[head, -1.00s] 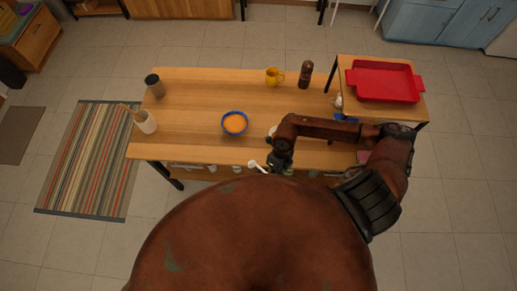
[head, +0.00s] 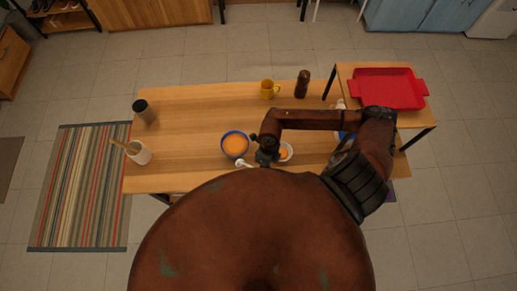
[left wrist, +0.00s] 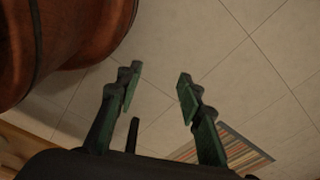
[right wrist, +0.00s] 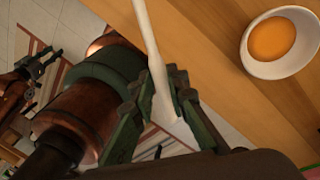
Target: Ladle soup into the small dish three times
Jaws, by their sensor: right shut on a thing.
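The blue bowl (head: 235,145) of orange soup stands on the table in the head view. The small white dish (head: 286,151) is just right of it, partly behind my right arm. It holds orange soup, as the right wrist view shows (right wrist: 281,37). My right gripper (head: 265,157) is between the two, near the front edge. It is shut on the white ladle (head: 243,164), whose handle (right wrist: 150,40) passes between the fingers in the right wrist view. The ladle's contents cannot be made out. My left gripper (left wrist: 160,80) is open and empty over the floor.
A yellow mug (head: 269,89) and a brown bottle (head: 303,84) stand at the back. A dark cup (head: 144,112) and a white utensil pot (head: 138,153) are at the left. A red tray (head: 388,88) sits on the side table. The table's left middle is clear.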

